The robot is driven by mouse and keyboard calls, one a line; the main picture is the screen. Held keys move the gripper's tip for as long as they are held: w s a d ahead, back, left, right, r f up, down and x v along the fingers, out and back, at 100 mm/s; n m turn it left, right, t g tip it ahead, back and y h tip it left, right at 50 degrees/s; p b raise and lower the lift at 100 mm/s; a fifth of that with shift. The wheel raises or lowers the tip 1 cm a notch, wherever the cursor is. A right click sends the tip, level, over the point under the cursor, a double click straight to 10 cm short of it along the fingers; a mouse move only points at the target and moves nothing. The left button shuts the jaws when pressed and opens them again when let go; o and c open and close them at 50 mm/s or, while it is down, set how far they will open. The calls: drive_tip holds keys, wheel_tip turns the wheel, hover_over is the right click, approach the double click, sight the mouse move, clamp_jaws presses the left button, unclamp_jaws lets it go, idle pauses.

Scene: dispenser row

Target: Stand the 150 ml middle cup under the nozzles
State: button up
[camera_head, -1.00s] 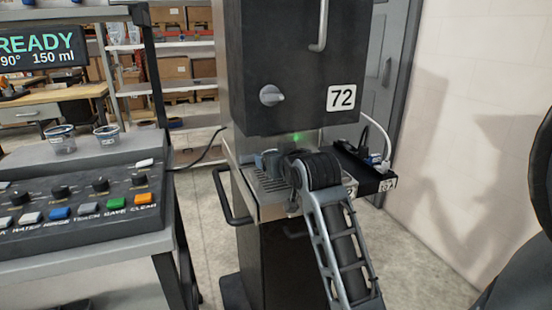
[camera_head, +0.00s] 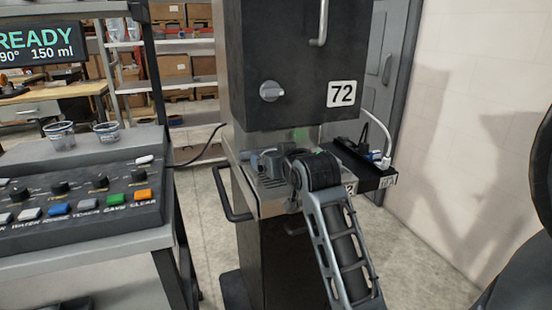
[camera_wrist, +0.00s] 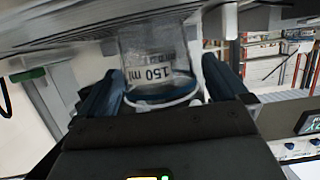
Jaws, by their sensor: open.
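The 150 ml cup (camera_wrist: 150,72) is clear, with a printed "150 ml" mark and a dark blue band at one end. It is between the two fingers of my gripper (camera_wrist: 162,68) in the wrist view. The fingers are open on either side of it. In the head view my gripper (camera_head: 270,162) is low over the slotted drip tray (camera_head: 272,187) of the dispenser (camera_head: 290,75) marked 72. My own wrist hides most of that spot, and I cannot make out the cup there. The nozzles are not clearly visible.
A control panel (camera_head: 80,190) with knobs and coloured buttons is at the left. Two other cups, one (camera_head: 61,135) left and one (camera_head: 107,131) right, stand behind it. A READY screen (camera_head: 40,47) shows 150 ml. A black side shelf (camera_head: 370,177) with cables adjoins the tray.

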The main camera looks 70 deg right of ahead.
drive_tip(key=shift+v, duration=3.9)
drive_tip(key=shift+f, duration=0.1)
